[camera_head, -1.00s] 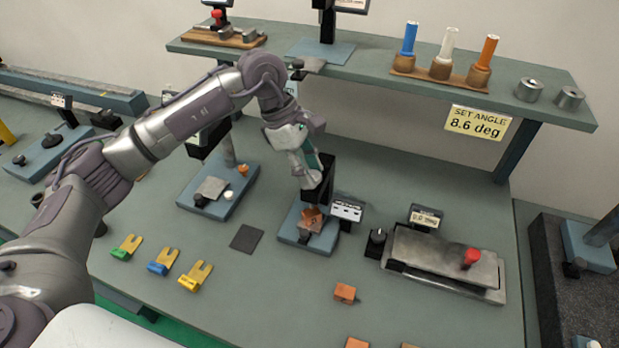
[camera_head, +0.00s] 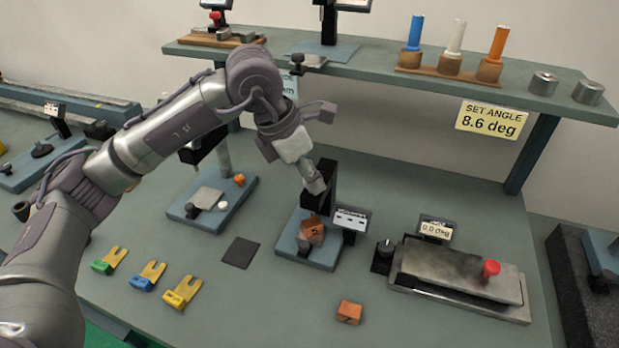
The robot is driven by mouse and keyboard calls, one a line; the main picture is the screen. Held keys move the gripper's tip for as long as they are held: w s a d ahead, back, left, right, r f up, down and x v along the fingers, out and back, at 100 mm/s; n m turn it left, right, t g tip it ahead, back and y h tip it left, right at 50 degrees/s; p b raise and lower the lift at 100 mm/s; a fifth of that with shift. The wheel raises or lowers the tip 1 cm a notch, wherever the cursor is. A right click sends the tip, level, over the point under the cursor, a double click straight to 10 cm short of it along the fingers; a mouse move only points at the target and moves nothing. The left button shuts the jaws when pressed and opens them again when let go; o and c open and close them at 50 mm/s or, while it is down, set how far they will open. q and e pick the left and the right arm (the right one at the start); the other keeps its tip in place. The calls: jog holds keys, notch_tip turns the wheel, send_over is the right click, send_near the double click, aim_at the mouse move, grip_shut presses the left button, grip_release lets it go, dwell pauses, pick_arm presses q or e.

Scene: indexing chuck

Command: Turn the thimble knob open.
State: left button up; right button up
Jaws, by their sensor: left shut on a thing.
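My left gripper (camera_head: 314,182) reaches down from the upper left to the top of a small black stand (camera_head: 327,183) on a blue base. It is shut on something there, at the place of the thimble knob. The gripper and wrist hide the knob, so its shape and how far it is turned cannot be seen. An orange-brown block (camera_head: 312,229) sits low on the stand's blue base (camera_head: 316,258), below the gripper. A small white display (camera_head: 350,218) is beside the stand; its reading is too small to tell. My right gripper is not in view.
A sine plate with a red knob (camera_head: 491,268) and a 0.0 deg readout (camera_head: 437,229) stands to the right. Another blue-based gauge stand (camera_head: 184,211) is to the left. A shelf (camera_head: 385,62) runs behind. An orange block (camera_head: 349,311) and coloured forks (camera_head: 147,275) lie in front.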

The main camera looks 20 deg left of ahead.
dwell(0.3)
pick_arm(q)
jog(key=o, duration=1.1)
jog(key=shift+o, duration=0.2)
jog(key=shift+r, duration=0.1)
jog(key=v, duration=1.2)
